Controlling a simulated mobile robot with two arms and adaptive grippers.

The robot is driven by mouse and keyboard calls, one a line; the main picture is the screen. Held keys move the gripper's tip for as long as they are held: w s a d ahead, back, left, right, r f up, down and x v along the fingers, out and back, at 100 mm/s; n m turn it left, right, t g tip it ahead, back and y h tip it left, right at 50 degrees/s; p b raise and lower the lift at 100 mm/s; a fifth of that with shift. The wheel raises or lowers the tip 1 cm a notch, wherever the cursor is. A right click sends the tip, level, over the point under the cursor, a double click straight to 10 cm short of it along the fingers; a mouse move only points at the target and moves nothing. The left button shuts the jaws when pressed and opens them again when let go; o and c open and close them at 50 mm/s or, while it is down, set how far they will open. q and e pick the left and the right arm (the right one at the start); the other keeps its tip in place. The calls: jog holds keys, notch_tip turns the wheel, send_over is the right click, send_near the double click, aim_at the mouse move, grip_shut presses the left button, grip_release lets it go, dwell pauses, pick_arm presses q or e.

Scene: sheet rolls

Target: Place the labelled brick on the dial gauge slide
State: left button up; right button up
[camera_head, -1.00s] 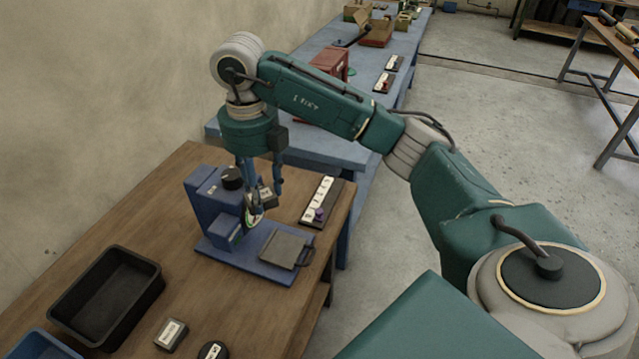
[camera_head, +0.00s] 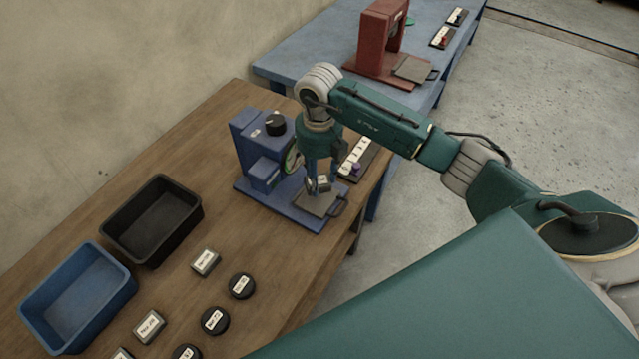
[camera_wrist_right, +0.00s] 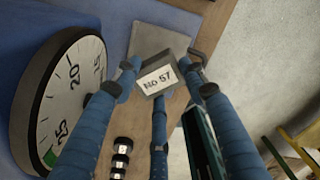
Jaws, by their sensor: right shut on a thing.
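My right gripper (camera_head: 320,183) is shut on a small grey brick (camera_head: 322,180) with a white label. In the right wrist view the brick (camera_wrist_right: 152,78) reads "NO 57" and sits between the blue fingers. The blue dial gauge (camera_head: 262,155) stands on the wooden table. Its flat grey slide (camera_head: 314,206), with a handle at the right, lies below the brick. Whether the brick touches the slide (camera_wrist_right: 165,38) is hard to tell. The white dial face (camera_wrist_right: 75,95) is close beside the fingers in the wrist view. My left gripper is not in view.
A black bin (camera_head: 152,222) and a blue bin (camera_head: 78,298) stand at the left. Several labelled square and round pieces, such as a black disc (camera_head: 241,286), lie in front. A switch strip (camera_head: 357,160) is behind the slide. A red gauge (camera_head: 380,45) stands on the blue table.

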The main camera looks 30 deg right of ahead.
notch_tip(320, 180, down, 4)
jog(key=shift+f+p, duration=0.1)
jog(key=shift+p, duration=0.4)
jog(key=shift+f, duration=0.2)
jog(key=shift+f, duration=0.2)
jog(key=o, duration=1.2)
jog(key=shift+r, duration=0.1)
